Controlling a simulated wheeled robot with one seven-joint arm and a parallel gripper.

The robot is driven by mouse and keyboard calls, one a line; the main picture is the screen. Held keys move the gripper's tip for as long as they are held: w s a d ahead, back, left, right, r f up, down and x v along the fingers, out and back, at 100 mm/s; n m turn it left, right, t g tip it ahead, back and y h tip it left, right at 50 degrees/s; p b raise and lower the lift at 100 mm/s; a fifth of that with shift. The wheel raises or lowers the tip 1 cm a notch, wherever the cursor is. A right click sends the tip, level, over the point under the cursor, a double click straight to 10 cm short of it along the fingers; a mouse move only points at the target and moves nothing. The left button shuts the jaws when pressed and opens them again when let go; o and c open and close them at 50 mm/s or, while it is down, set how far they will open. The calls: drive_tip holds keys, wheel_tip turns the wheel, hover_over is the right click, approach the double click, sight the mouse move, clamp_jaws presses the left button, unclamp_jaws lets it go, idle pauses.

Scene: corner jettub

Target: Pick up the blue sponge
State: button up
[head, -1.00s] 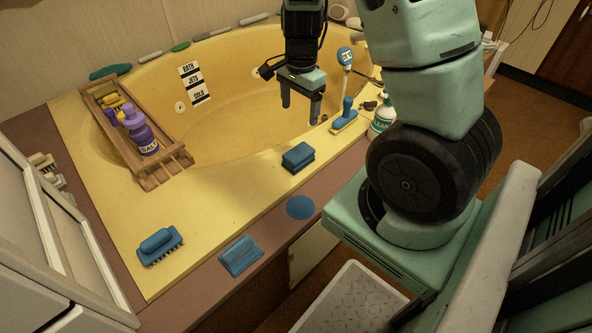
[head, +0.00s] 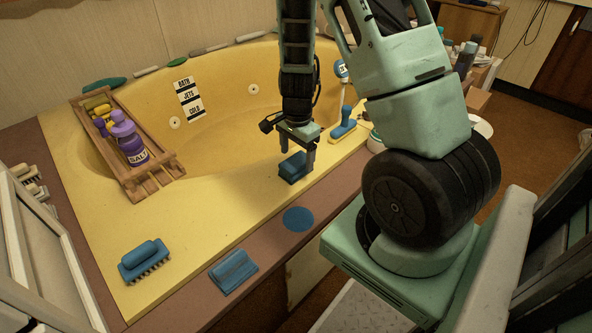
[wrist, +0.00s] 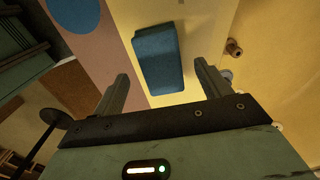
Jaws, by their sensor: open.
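The blue sponge (head: 291,169) is a dark blue block on the yellow tub rim, near its front edge. In the wrist view the sponge (wrist: 158,58) lies ahead of my gripper, roughly centred between the fingers and slightly turned. My gripper (head: 297,157) points down over the sponge in the head view and partly hides it. In the wrist view its fingers (wrist: 162,72) are spread apart, with a gap on each side of the sponge. I cannot tell whether the fingertips reach below its top.
A blue disc (head: 299,219) and a blue ridged block (head: 233,271) lie on the brown ledge in front. A blue brush (head: 146,259) sits front left on the rim. Behind the gripper stands a blue-handled brush (head: 344,125). A wooden rack (head: 150,186) holds a purple bottle (head: 130,145).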

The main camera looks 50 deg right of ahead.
sight(296, 161)
wheel_tip(296, 161, down, 4)
drive_tip(key=shift+w+f+b, duration=0.15)
drive_tip(key=shift+f+b, duration=0.05)
drive_tip(key=shift+b, duration=0.7)
drive_tip(key=shift+r, duration=0.1)
drive_tip(key=c, duration=1.1)
drive_tip(key=shift+o, duration=0.2)
wheel_tip(296, 161, up, 10)
drive_tip(key=p, duration=0.5)
